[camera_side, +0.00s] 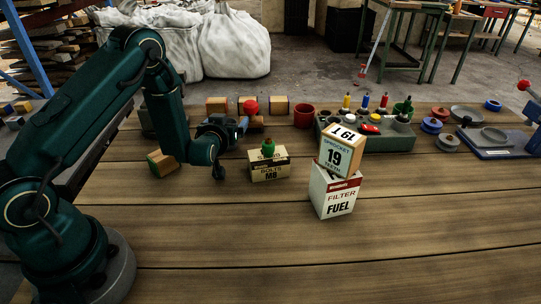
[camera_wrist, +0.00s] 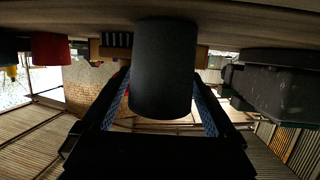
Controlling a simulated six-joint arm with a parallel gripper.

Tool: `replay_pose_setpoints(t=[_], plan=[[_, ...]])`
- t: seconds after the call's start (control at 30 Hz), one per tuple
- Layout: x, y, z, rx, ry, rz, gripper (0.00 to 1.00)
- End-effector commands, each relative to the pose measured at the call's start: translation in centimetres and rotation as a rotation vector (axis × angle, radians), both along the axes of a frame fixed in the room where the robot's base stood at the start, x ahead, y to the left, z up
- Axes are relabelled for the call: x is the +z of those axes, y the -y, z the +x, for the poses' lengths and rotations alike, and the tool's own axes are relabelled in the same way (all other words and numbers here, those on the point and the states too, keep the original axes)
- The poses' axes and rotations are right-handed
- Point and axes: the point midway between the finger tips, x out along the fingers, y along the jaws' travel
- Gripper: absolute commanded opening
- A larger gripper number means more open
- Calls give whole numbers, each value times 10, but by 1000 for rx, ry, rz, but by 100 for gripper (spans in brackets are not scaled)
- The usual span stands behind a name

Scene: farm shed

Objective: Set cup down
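A dark grey cylindrical cup (camera_wrist: 164,70) fills the middle of the wrist view, where the scene appears upside down. My gripper (camera_wrist: 163,85) has its two blue-patterned fingers against both sides of the cup, with no clear gap. The cup's lower end overlaps the tabletop in that view; I cannot tell whether it touches. In the side view my gripper (camera_side: 236,129) is low over the left-middle of the wooden table, and the cup is hard to make out among the dark gripper parts.
A bolts box (camera_side: 270,166) with a green-topped item stands right of my gripper. A red cup (camera_side: 303,116), wooden blocks (camera_side: 279,105) and a tool tray (camera_side: 372,140) stand behind. The front table is clear.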

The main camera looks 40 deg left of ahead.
Motion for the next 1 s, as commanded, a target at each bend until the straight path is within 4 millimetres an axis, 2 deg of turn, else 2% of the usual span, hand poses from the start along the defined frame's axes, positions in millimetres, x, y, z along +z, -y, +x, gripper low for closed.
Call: replay_pose_setpoints(t=[0.33, 0.8, 1.0], plan=[[4, 0, 0, 0, 1, -1, 100], [21, 38, -46, -4, -2, -1, 100], [25, 44, -56, -1, -1, -1, 100]])
